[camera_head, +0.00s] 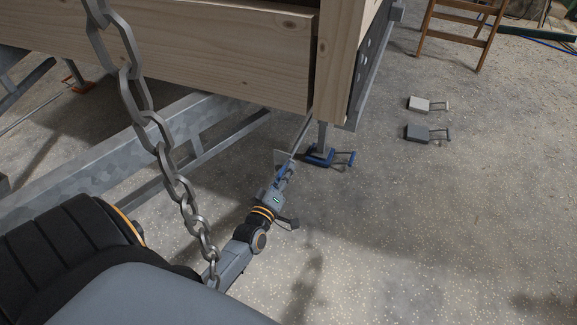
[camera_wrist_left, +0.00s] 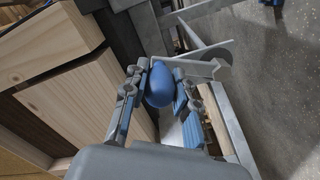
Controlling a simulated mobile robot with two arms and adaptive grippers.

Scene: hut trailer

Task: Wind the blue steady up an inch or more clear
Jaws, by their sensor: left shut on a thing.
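My left gripper (camera_head: 284,170) is beside the trailer's corner and is shut on a blue, egg-shaped crank grip. In the left wrist view the blue grip (camera_wrist_left: 159,84) sits between the two fingers (camera_wrist_left: 158,92), in front of a grey metal bracket. In the head view a steel steady leg (camera_head: 322,135) comes down under the timber corner to a blue foot piece (camera_head: 318,158) low by the floor. Whether that foot touches what is under it cannot be told. My right gripper is not in view.
The timber body (camera_head: 220,45) overhangs a galvanised chassis beam (camera_head: 110,150). A steel chain (camera_head: 160,150) hangs in front. A pale pad (camera_head: 418,104) and a grey pad (camera_head: 417,133) lie at the right. A wooden ladder (camera_head: 455,40) stands behind. The floor at the right front is clear.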

